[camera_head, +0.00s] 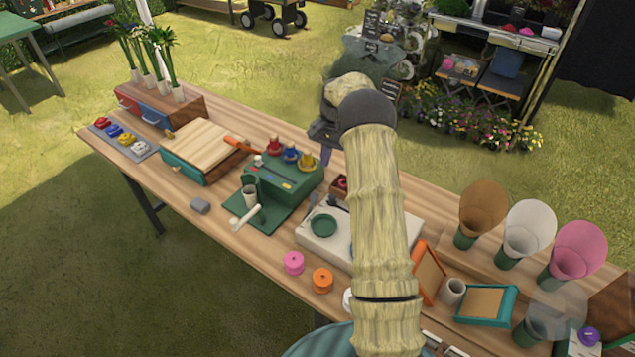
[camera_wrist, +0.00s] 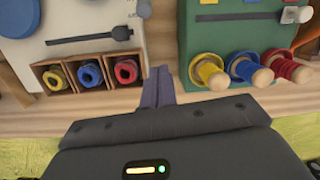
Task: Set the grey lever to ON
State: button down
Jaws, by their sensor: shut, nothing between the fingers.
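A white board (camera_wrist: 80,12) in the wrist view carries a dark grey lever (camera_wrist: 121,33) at the end of a thin slot and a light grey knob (camera_wrist: 144,8) above it. I cannot read any ON or OFF mark. The same board (camera_head: 306,245) is partly behind my arm in the head view, with a round green plate (camera_head: 323,225) on it. My gripper (camera_wrist: 158,80) is shut and empty, its tips near the board's lower right corner, apart from the lever. It also shows in the head view (camera_head: 326,155), above the table's far edge.
A green box (camera_wrist: 235,35) with a pale knob (camera_wrist: 295,14) and coloured spools stands right of my fingers in the wrist view. Small wooden cubbies (camera_wrist: 90,76) hold coloured rings below the board. Paper-like cones (camera_head: 530,225) and an orange frame (camera_head: 430,272) stand at the right.

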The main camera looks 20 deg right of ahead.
aim_at(311, 208)
jog(key=f, duration=0.3)
jog(key=s+f+p, duration=0.1)
jog(key=f, duration=0.2)
jog(key=a+f+p, duration=0.1)
jog(key=f, duration=0.2)
jog(key=shift+s+a, duration=0.1)
jog(key=shift+s, duration=0.05)
jog(key=shift+s+a+f+p, duration=0.1)
jog(key=shift+a+f+p, duration=0.1)
jog(key=shift+p, duration=0.2)
jog(key=shift+s+a+r+p, duration=0.4)
jog(key=shift+s+a, duration=0.15)
jog(key=shift+s+a+r+p, duration=0.35)
jog(key=shift+s+a, duration=0.2)
jog(key=shift+d, duration=0.15)
